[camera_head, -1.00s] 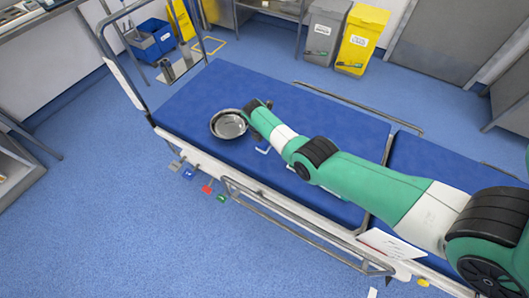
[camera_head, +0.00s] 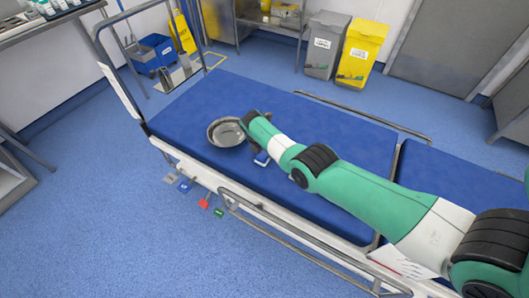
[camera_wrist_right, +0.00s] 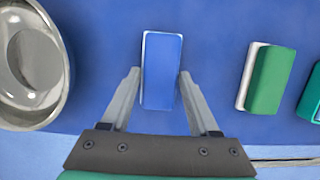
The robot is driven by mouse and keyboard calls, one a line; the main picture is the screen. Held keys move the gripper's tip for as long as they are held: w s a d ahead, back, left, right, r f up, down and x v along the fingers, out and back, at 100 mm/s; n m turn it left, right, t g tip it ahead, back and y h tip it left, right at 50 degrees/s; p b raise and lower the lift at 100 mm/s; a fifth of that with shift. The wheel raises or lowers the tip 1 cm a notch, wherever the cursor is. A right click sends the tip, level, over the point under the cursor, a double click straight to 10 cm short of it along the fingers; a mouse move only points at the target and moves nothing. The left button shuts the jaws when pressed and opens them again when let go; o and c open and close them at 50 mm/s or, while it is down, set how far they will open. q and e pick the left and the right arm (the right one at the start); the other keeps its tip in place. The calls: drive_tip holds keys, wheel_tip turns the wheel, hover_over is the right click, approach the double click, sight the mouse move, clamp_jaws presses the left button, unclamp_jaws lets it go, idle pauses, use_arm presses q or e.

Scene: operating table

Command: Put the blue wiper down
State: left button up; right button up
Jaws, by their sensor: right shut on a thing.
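The blue wiper (camera_wrist_right: 162,70), a small block with a blue face and a white edge, is between the fingers of my right gripper (camera_wrist_right: 160,88) in the right wrist view. The gripper is shut on it. In the head view a small blue-and-white piece of the wiper (camera_head: 262,159) shows beside my right wrist, over the blue operating table (camera_head: 330,120). I cannot tell whether the wiper touches the table top. My right forearm hides part of the table. My left gripper is not in view.
A metal bowl (camera_head: 226,132) stands just left of my right gripper; it also shows in the right wrist view (camera_wrist_right: 62,85). A green wiper (camera_wrist_right: 270,78) and another green item (camera_wrist_right: 313,95) lie to the right. Side rails (camera_head: 290,232) edge the table. The far table top is clear.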

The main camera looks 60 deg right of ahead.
drive_tip(key=o, duration=1.2)
drive_tip(key=p+v, duration=1.1)
drive_tip(key=v, duration=0.1)
drive_tip(key=shift+a+r, duration=0.1)
